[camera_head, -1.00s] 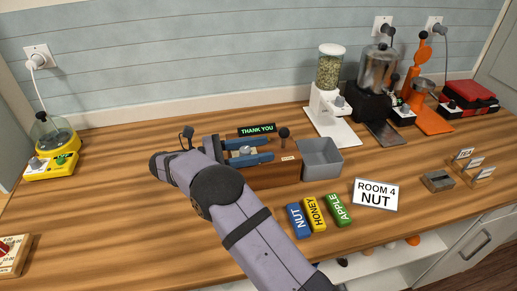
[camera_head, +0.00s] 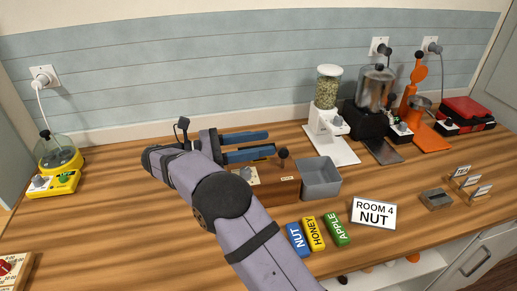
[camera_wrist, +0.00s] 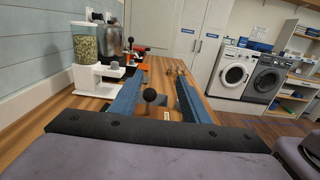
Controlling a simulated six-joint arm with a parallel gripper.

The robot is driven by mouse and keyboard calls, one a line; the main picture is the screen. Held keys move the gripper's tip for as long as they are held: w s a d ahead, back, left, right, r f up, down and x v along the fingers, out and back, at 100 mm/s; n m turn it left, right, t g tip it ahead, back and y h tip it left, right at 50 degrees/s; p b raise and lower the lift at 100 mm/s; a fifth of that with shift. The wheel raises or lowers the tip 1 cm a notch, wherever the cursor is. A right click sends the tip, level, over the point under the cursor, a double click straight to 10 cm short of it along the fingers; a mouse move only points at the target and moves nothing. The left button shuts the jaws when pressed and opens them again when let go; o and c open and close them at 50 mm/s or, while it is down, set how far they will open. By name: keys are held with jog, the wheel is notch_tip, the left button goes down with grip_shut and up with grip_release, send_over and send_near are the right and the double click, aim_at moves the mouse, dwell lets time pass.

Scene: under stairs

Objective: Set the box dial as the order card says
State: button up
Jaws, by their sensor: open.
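The wooden box (camera_head: 275,188) stands mid-counter, with a small grey dial (camera_head: 247,173) on its top left and a dark ball-topped lever (camera_head: 283,155) on its right. The lever also shows in the wrist view (camera_wrist: 150,96). The dial's setting is too small to read. The white order card (camera_head: 374,213) reads "ROOM 4 NUT". My gripper (camera_head: 271,143) is open and empty; its blue fingers are apart, in the picture above the dial and beside the lever. The box's display is hidden behind my gripper in the head view.
A grey open bin (camera_head: 320,178) stands right of the box. Blue NUT (camera_head: 297,240), yellow HONEY (camera_head: 313,232) and green APPLE (camera_head: 337,229) bars lie in front. Dispensers and appliances line the back right.

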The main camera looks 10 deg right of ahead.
jog(key=shift+r+p, duration=0.35)
jog(key=shift+r, duration=0.2)
jog(key=n+t+y+b, duration=0.2)
jog(key=n+t, duration=0.3)
jog(key=t, duration=0.3)
send_near(256, 171)
jog(key=d+r, duration=0.1)
jog(key=w+d+r, duration=0.1)
jog(key=d, duration=0.1)
jog(key=shift+w+r, duration=0.3)
jog(key=shift+r, duration=0.1)
jog(key=shift+s+a+f+n+t, duration=0.2)
jog(key=shift+a+f+n+t, duration=0.1)
jog(key=shift+f+n, duration=0.15)
jog(key=shift+p+x, duration=1.05)
jog(key=shift+x, duration=2.7)
jog(key=shift+f, duration=0.2)
jog(key=shift+c, duration=0.5)
jog(key=c, duration=1)
